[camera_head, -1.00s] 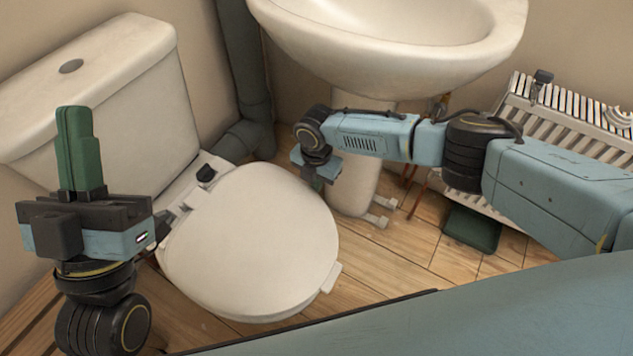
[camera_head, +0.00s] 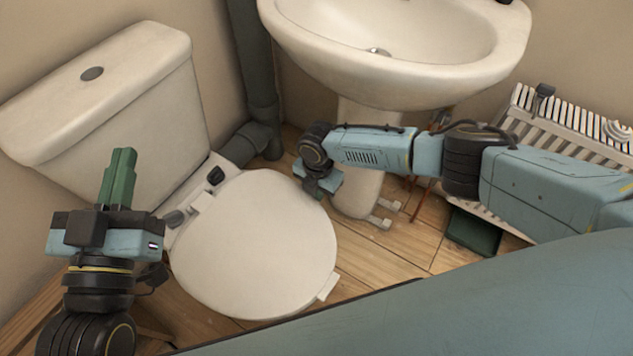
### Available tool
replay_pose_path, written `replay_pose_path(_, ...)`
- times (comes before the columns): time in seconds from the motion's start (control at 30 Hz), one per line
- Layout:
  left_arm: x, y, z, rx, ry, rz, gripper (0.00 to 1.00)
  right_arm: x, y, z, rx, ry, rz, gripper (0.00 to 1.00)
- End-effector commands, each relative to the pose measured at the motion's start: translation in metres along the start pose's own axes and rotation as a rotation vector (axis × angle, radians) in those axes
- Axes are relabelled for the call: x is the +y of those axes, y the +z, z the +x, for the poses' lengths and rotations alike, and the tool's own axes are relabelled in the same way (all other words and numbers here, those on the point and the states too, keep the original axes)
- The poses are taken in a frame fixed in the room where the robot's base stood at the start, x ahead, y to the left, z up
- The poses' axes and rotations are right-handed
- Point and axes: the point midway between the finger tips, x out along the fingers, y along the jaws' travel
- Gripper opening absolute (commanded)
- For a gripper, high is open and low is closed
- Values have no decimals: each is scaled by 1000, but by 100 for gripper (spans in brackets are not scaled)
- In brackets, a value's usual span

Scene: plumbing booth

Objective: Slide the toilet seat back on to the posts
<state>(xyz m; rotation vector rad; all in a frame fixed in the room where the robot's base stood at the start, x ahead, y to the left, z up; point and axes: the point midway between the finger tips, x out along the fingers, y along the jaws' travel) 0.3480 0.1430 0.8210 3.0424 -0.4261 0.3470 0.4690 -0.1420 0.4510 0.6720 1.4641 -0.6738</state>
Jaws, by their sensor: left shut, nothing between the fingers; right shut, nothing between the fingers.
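The white toilet seat (camera_head: 255,247) lies with its lid closed on the toilet bowl, in the middle left of the head view. A dark hinge fitting (camera_head: 215,176) shows at its rear right and a greyish one (camera_head: 174,218) at its rear left. I cannot tell whether the hinges sit on posts. My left gripper (camera_head: 121,160) is shut and empty, its green fingers pointing up in front of the cistern, left of the seat. My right gripper (camera_head: 318,190) is shut and empty at the seat's right edge, its fingers mostly hidden; I cannot tell if it touches.
The cistern (camera_head: 125,90) stands behind the seat. A washbasin (camera_head: 400,75) on a pedestal (camera_head: 358,180) stands behind my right arm. A grey pipe (camera_head: 255,60) runs down between them. A radiator (camera_head: 570,140) and a dark green object (camera_head: 472,232) are at the right.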

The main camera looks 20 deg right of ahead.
Motion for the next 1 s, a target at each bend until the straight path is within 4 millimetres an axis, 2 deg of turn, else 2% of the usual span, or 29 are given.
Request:
replay_pose_path(0.57, 0, 3, 0, -21, -1, 1, 0, -1, -1, 0, 3, 1, 1, 0)
replay_pose_path(0.77, -1, 3, 0, -27, -2, 1, 0, -6, 10, -1, 4, 2, 11, 0)
replay_pose_path(1.0, -8, 41, -9, -275, -21, 10, 0, -6, 10, -20, 2, 3, 10, 0)
